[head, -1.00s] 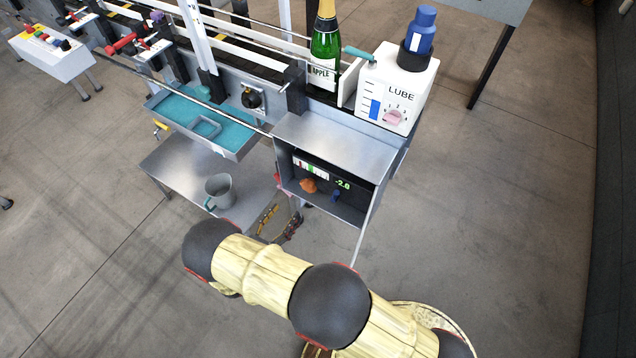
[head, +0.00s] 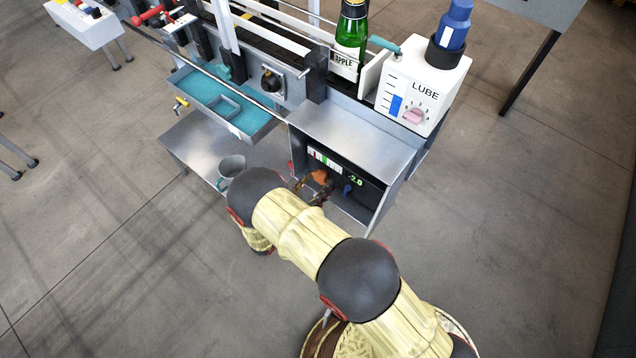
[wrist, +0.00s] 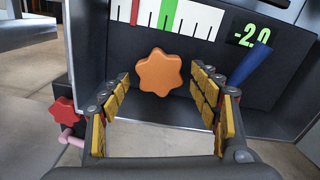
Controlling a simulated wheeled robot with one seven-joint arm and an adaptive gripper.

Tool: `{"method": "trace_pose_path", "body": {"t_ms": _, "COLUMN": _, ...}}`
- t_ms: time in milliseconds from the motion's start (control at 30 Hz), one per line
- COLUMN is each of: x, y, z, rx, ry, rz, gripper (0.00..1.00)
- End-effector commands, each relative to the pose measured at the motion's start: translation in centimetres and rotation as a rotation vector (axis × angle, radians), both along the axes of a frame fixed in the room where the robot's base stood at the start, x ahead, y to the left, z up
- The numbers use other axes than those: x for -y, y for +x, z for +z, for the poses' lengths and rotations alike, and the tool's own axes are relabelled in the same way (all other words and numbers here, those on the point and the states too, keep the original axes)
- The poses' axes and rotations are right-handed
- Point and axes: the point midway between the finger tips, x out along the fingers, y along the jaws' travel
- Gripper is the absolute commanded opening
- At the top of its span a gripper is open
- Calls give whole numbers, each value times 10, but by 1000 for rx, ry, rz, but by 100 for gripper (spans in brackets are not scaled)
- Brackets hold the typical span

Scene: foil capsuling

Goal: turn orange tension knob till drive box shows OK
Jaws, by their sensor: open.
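The orange tension knob (wrist: 159,72) is a lobed knob on the dark face of the drive box (wrist: 279,92). It also shows in the head view (head: 320,177), partly behind my gripper. The green readout (wrist: 250,36) reads -2.0. Above the knob is a white scale (wrist: 200,20) with a red needle left of a green band. My gripper (wrist: 166,85) is open, its yellow-padded fingers to the left and right of the knob in the wrist view. I cannot tell whether the fingertips reach around it; no contact shows.
A blue lever (wrist: 250,68) sits just right of the right finger. A red knob (wrist: 64,112) is at the lower left of the box. The box's metal housing (head: 345,130) encloses the panel. A grey jug (head: 231,166) stands on the shelf to the left.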

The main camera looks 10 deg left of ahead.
Motion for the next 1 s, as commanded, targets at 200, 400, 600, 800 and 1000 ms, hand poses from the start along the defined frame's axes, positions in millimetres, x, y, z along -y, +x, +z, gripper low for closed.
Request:
{"method": "trace_pose_path", "body": {"t_ms": 200, "x": 2, "y": 4, "z": 1, "rx": 0, "ry": 0, "rz": 1, "gripper": 62}}
{"method": "trace_pose_path", "body": {"t_ms": 400, "x": 2, "y": 4, "z": 0, "rx": 0, "ry": 0, "rz": 1, "gripper": 57}}
{"method": "trace_pose_path", "body": {"t_ms": 600, "x": 2, "y": 3, "z": 0, "rx": 0, "ry": 0, "rz": 1, "gripper": 46}}
{"method": "trace_pose_path", "body": {"t_ms": 800, "x": 2, "y": 3, "z": 0, "rx": 0, "ry": 0, "rz": 1, "gripper": 35}}
{"method": "trace_pose_path", "body": {"t_ms": 1000, "x": 2, "y": 4, "z": 0, "rx": 0, "ry": 0, "rz": 1, "gripper": 23}}
